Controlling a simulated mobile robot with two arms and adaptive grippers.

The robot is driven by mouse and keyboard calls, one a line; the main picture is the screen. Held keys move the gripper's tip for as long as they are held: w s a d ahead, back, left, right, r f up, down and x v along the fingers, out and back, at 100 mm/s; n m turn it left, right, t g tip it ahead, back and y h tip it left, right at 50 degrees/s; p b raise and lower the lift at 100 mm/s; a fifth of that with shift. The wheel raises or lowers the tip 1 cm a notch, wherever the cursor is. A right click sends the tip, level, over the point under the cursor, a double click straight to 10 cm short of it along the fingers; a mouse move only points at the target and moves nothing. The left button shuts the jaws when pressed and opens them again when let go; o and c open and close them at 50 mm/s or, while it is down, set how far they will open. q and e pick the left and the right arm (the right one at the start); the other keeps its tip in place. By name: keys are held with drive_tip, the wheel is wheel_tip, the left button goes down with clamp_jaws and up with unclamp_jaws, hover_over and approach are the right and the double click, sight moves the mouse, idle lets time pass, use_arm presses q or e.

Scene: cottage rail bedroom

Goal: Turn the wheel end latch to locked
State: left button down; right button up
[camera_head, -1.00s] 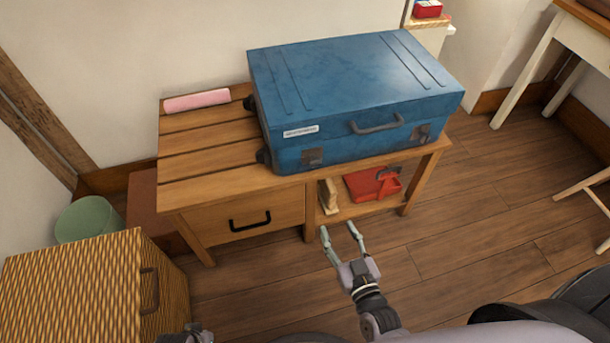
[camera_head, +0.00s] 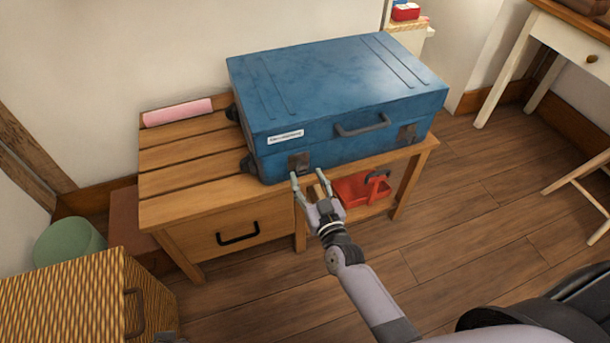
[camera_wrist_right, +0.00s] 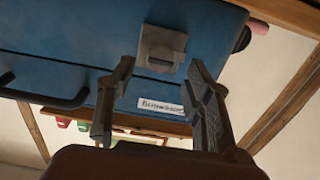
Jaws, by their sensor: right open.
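A blue suitcase (camera_head: 340,95) lies flat on a wooden slatted bench, its wheels on the left end. The wheel end latch (camera_head: 299,162) is a dark grey plate low on the front face, near the left corner. In the right wrist view the latch (camera_wrist_right: 162,45) is ahead, between the finger lines. The other latch (camera_head: 407,133) is at the right of the front face, beyond the handle (camera_head: 362,125). My right gripper (camera_head: 308,177) is open and empty, its fingertips just in front of and below the wheel end latch. Contact cannot be told.
The bench (camera_head: 185,185) has a drawer with a black handle (camera_head: 238,234) and a shelf with a red item (camera_head: 362,188). A pink roll (camera_head: 178,112) lies at the back left. A wicker chest (camera_head: 70,295) and green bin (camera_head: 68,243) stand left.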

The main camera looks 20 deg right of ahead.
sight(301, 166)
use_arm(q)
drive_tip(key=shift+v, duration=0.9)
use_arm(e)
drive_tip(key=shift+w, duration=1.3)
use_arm(q)
drive_tip(key=shift+w, duration=0.15)
use_arm(e)
drive_tip(key=shift+c, duration=0.3)
clamp_jaws()
